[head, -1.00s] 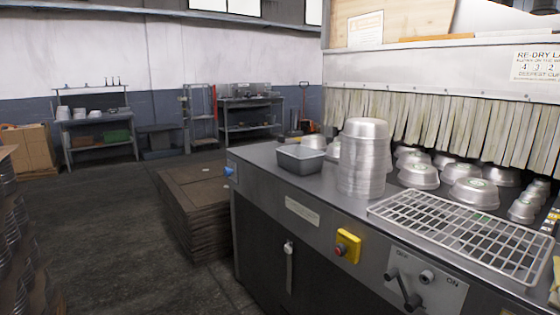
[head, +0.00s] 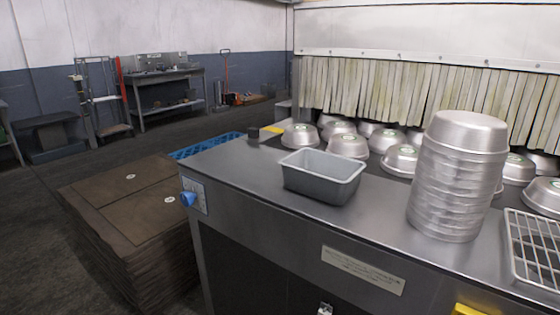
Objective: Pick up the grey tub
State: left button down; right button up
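The grey tub (head: 322,180) is a rectangular, open-topped container with a flared rim. It sits upright on the steel counter (head: 245,172) of the machine, near its front edge, left of a tall stack of metal pans (head: 452,190). The tub looks empty, though its floor is only partly visible. Neither of my grippers shows in the head view.
Several upturned metal pans (head: 347,146) lie behind the tub, before a strip curtain (head: 390,95). A wire rack (head: 535,245) is at the right. A pile of brown sheets (head: 130,215) stands left of the counter.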

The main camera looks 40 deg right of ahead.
aim_at(322, 176)
jog(key=i+z, duration=0.1)
jog(key=i, duration=0.6)
jog(key=i+j+z, duration=0.1)
jog(key=i, duration=0.6)
